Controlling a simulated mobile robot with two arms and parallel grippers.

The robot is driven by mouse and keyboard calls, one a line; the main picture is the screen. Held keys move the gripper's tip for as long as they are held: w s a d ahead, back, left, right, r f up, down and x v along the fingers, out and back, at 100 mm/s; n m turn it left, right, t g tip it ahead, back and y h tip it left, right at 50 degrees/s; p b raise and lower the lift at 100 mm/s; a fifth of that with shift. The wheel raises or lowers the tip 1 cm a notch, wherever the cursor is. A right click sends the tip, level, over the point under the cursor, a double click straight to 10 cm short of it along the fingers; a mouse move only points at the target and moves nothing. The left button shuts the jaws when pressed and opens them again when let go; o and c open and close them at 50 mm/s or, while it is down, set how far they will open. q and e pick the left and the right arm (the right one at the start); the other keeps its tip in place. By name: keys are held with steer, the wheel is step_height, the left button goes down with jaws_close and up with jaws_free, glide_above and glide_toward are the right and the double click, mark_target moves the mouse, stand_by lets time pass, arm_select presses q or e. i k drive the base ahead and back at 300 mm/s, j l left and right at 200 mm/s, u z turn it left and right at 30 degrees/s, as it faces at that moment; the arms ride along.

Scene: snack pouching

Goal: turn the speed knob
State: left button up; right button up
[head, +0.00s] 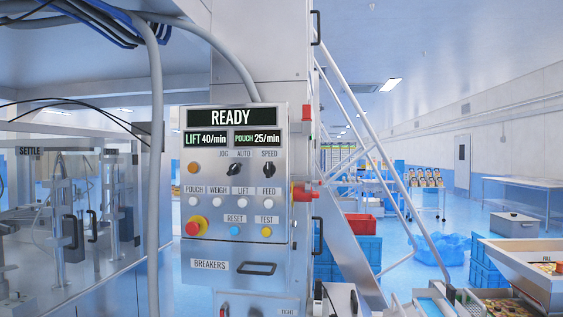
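The speed knob (269,169) is a small black rotary knob under the label SPEED, at the upper right of the grey control panel (215,255). A similar black knob (235,169) sits to its left under JOG and AUTO. The display (231,117) reads READY. Below it, one readout (205,139) shows LIFT 40/min and another (257,139) shows POUCH 25/min. Neither of my grippers shows in the head view.
A red and yellow emergency button (195,227), a blue RESET button (234,230) and a yellow TEST button (266,232) sit below the knobs. A grey conduit (154,150) runs down left of the panel. A slanted metal rail (385,150) stands at right.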

mark_target(269, 169)
steer(key=i+j+z, duration=0.1)
steer(key=i+z, duration=0.15)
steer(key=i, duration=0.25)
steer(key=i+j+z, duration=0.15)
steer(key=i+z, duration=0.15)
steer(key=i, duration=0.2)
steer(key=i+j+z, duration=0.25)
steer(key=i, duration=0.25)
